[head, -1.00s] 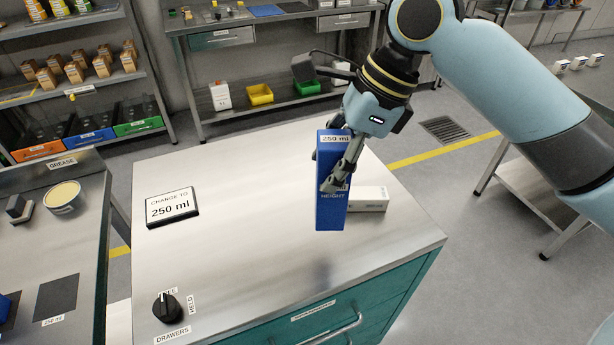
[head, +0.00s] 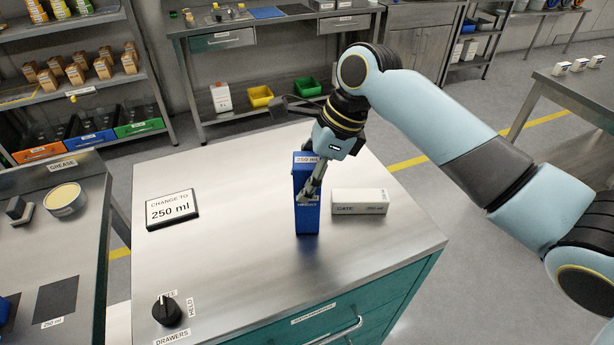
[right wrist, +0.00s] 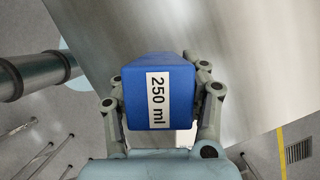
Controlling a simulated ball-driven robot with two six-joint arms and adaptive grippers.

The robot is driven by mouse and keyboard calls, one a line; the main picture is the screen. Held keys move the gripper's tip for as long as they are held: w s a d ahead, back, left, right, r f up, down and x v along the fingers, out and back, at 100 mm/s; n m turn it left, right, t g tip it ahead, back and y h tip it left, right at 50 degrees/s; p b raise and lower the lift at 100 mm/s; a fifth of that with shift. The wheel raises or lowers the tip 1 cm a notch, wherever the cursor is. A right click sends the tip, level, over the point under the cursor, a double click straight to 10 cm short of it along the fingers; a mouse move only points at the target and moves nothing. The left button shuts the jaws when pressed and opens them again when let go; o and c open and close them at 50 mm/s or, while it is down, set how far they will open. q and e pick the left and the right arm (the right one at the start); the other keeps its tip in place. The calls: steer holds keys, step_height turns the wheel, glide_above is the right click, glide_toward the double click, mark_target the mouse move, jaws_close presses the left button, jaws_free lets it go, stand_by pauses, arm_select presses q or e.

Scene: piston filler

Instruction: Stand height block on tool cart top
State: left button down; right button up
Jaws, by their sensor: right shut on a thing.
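The blue height block (head: 307,216) is upright at the tool cart top (head: 245,262), with a "250 ml" label on its upper end. My right gripper (head: 310,198) is shut on the block, its fingers on both sides of it. In the right wrist view the block's labelled end (right wrist: 160,98) sits between the two fingers (right wrist: 160,110). The block's lower end is at or very close to the cart top; I cannot tell whether it touches. My left gripper is not in view.
A white carton (head: 360,202) lies just right of the block. A "CHANGE TO 250 ml" sign (head: 172,209) lies on the cart's left part, and a black knob (head: 167,311) is at its front left. The cart top between them is clear.

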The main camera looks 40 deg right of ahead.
steer(key=o, duration=1.3)
steer(key=shift+f, duration=0.1)
steer(key=v, duration=1.2)
